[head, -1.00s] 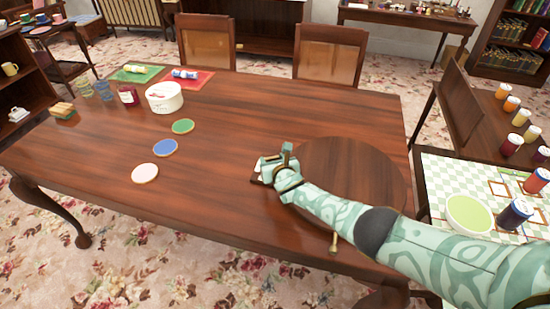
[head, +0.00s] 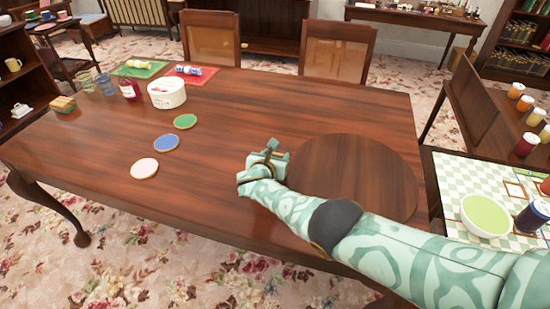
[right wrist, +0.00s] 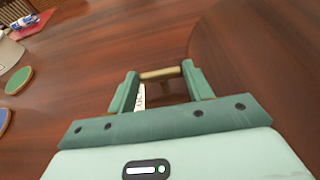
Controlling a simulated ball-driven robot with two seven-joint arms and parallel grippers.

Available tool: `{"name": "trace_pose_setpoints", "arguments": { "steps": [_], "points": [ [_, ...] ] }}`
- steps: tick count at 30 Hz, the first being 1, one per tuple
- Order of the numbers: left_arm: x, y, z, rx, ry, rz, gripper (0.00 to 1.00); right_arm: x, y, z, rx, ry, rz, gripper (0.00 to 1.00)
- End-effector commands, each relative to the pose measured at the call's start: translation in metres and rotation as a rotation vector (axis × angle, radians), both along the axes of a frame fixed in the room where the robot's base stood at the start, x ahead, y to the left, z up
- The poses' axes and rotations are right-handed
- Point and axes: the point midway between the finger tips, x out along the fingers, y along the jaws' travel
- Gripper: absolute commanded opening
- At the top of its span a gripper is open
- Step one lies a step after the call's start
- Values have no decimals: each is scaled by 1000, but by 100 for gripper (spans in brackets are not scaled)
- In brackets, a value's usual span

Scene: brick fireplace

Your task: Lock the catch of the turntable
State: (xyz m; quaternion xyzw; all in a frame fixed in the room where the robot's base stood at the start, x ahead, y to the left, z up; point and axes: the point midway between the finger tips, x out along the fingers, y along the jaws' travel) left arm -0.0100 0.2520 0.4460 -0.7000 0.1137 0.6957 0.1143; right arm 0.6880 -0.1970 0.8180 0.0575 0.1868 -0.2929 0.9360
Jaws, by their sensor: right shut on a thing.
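The turntable (head: 355,178) is a round dark wooden disc lying on the right part of the table; its edge also shows in the right wrist view (right wrist: 255,45). My right gripper (head: 265,158) is low over the table at the left edge of the disc. In the right wrist view its two fingers (right wrist: 160,85) are shut on a brass bar (right wrist: 160,73), which appears to be the catch's handle. A small white marked strip (right wrist: 140,97) shows beside the left finger. The rest of the catch is hidden by my gripper. My left gripper is not in view.
A white round box (head: 166,93) stands farther back. A side table with a green bowl (head: 485,214) and jars is at the right.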

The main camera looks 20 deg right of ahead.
Motion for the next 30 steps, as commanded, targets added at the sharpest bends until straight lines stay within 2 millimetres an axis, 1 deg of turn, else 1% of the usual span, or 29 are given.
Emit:
{"name": "trace_pose_setpoints", "arguments": {
  "steps": [11,12,13,14,23,26,29,30],
  "points": [
    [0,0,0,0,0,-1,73,1,0,3,1,-5,-4,28],
    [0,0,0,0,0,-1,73,2,0,3,1,-5,-4,62],
    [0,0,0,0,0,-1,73,1,0,3,1,-6,-3,70],
    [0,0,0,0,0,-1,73,1,0,3,1,-5,-4,73],
    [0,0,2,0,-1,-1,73,-1,1,3,1,-3,-3,73],
    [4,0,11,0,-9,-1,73,-7,6,9,2,-4,-2,73],
    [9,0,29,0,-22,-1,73,-20,15,20,2,-4,-2,73],
    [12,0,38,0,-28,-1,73,-27,19,26,2,-5,-2,73]
  ]
}}
